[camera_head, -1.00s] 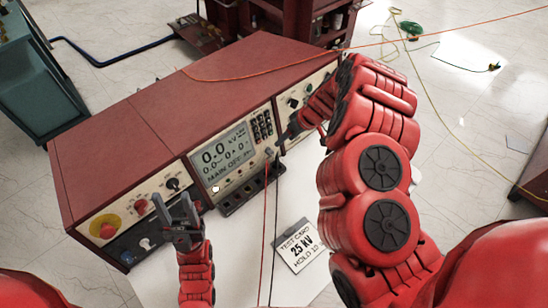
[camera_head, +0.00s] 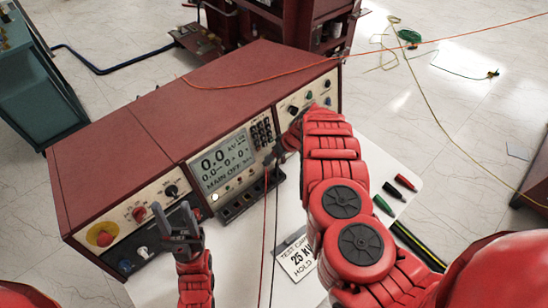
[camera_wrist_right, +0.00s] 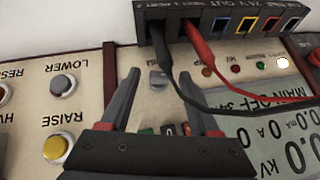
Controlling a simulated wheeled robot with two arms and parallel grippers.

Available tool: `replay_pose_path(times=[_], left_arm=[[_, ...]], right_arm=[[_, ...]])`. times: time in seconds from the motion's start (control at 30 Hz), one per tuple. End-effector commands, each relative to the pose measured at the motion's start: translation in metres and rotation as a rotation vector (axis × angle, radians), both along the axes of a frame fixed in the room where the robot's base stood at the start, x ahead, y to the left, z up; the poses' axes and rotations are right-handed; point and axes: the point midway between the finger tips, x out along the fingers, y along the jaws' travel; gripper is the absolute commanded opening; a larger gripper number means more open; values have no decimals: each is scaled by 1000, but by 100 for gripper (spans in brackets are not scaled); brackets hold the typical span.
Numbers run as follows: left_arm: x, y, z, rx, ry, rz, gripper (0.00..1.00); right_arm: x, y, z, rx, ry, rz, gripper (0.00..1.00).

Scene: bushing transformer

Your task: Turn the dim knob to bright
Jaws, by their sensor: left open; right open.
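A small grey knob (camera_wrist_right: 158,78) sits on the cream panel beside the display in the right wrist view. I take it for the dim knob; its label and pointer are not readable. My right gripper (camera_wrist_right: 160,85) is open, with one finger on either side of the knob; contact cannot be told. In the head view my right gripper (camera_head: 273,156) is at the panel right of the display (camera_head: 224,161) and largely covers the knob area. My left gripper (camera_head: 172,208) is open and empty in front of the console's left panel.
The red console (camera_head: 170,110) stands on a white table. Black and red leads plug into a terminal strip (camera_wrist_right: 225,24) near the right gripper. RAISE (camera_wrist_right: 57,148) and LOWER (camera_wrist_right: 62,87) buttons are nearby.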

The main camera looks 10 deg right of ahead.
Motion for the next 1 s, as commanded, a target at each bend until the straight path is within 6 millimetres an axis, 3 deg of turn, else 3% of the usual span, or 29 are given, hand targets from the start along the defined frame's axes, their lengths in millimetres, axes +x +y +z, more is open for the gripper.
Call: replay_pose_path(times=[0.2,0.23,0.57,0.77,1.0], left_arm=[[0,0,0,0,0,0,50],[0,0,0,0,0,0,50],[0,0,0,0,0,0,50],[0,0,-1,0,0,0,50],[0,0,-30,0,0,0,50]], right_arm=[[0,0,0,-1,0,0,62],[0,0,0,-1,0,0,59],[0,0,0,-1,0,0,0],[0,-1,-1,1,0,-1,0],[3,-2,-7,65,41,-22,0]])
